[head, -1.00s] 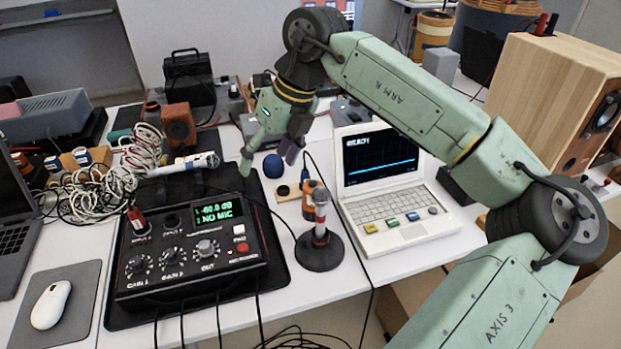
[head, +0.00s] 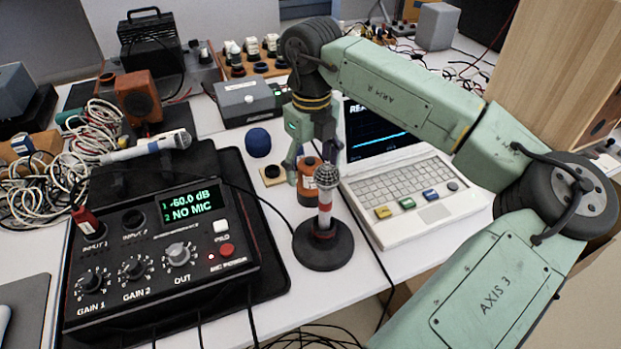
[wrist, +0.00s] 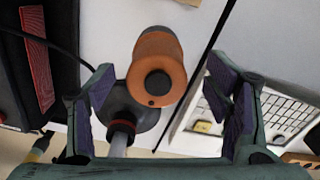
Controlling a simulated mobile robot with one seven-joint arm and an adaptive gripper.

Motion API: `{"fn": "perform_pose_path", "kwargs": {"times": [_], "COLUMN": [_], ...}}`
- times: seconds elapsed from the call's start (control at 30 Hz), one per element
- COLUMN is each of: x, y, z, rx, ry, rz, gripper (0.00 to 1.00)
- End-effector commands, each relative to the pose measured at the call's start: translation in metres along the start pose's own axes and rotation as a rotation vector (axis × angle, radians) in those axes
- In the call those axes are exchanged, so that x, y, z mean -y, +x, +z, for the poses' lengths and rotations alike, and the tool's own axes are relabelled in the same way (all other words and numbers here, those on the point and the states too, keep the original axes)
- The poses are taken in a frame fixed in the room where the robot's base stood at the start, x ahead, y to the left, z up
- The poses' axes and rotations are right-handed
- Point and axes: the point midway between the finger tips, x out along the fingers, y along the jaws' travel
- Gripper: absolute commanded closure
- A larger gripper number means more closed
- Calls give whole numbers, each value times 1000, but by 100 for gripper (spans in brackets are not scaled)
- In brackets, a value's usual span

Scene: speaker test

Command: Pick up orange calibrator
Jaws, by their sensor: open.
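In the head view the fingers and microphone partly hide the calibrator.
A microphone (head: 325,205) on a round black stand is close in front of the calibrator. A white laptop (head: 440,205) is just right of it. A blue foam ball (head: 258,142) is to the left, and a mixer box (head: 165,250) stands front left.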

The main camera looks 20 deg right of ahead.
Motion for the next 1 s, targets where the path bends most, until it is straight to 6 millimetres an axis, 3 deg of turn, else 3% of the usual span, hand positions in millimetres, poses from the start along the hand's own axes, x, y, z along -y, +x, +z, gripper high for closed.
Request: {"fn": "perform_pose_path", "kwargs": {"times": [0.37, 0.67, 1.0], "x": [-3, -3, -3], "y": [48, 53, 53], "z": [-2, -2, -1], "rx": [0, 1, 1], "ry": [-1, -1, -1], "rz": [3, 0, 0], "gripper": [28, 29, 52]}}
